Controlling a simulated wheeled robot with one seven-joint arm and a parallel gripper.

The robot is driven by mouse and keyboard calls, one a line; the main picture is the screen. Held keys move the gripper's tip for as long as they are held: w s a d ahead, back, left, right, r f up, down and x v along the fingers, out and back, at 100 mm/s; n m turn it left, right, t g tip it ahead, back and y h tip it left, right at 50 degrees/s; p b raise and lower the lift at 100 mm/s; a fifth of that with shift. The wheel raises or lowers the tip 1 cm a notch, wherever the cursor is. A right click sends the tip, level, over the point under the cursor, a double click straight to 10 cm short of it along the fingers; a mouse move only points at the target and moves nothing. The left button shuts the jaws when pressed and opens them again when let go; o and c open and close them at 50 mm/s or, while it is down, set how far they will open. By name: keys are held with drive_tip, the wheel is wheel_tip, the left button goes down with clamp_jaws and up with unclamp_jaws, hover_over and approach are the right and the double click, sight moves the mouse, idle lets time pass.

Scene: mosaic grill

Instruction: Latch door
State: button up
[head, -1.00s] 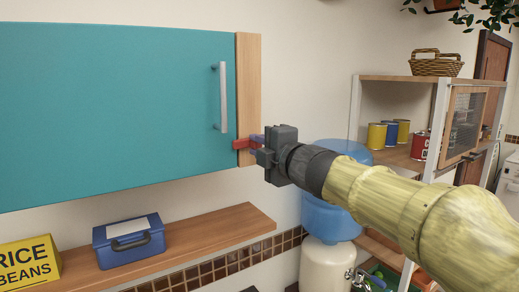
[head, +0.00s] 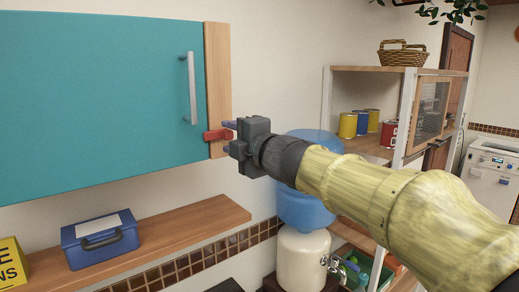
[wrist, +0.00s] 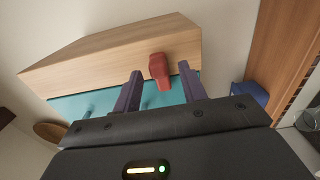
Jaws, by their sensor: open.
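The teal door (head: 95,100) belongs to a wall cabinet and has a grey vertical handle (head: 189,90). It looks shut or nearly so against the pale wooden side panel (head: 217,70). A red latch (head: 216,134) lies roughly level across the lower part of this panel, its left end at the door's edge. My gripper (head: 230,131) is open beside the panel, at the latch.
Below the cabinet, a wooden shelf (head: 190,222) holds a blue case (head: 100,238) and a yellow box (head: 12,265). A blue water bottle (head: 300,210) stands below my arm. A rack (head: 360,70) with cans and a basket (head: 403,55) stands to the right.

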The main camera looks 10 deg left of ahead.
drive_tip(key=b+v, duration=0.2)
drive_tip(key=v, duration=1.4)
drive_tip(key=shift+s+d, duration=0.25)
drive_tip(key=shift+s, duration=0.05)
drive_tip(key=w+d+f+m+t+h, duration=0.1)
drive_tip(key=w+d+f+m+h, duration=0.35)
drive_tip(key=d+f+m, duration=0.45)
drive_tip(key=w+d+f+m+t+h, duration=0.1)
drive_tip(key=w+d+f+m+h, duration=0.45)
drive_tip(key=f, duration=0.55)
drive_tip(key=s+d+f+m+g+h, duration=0.2)
drive_tip(key=s+f+m, duration=0.15)
drive_tip(key=f, duration=0.35)
drive_tip(key=s+d+f+m+g+h, duration=0.2)
drive_tip(key=s+d+f+m+g, duration=0.15)
drive_tip(key=f, duration=0.35)
drive_tip(key=s+f+m+g, duration=0.5)
drive_tip(key=s+f+m, duration=0.1)
drive_tip(key=s+f, duration=0.5)
drive_tip(key=shift+s+d, duration=0.2)
drive_tip(key=shift+d, duration=0.15)
drive_tip(key=shift+m+g, duration=0.25)
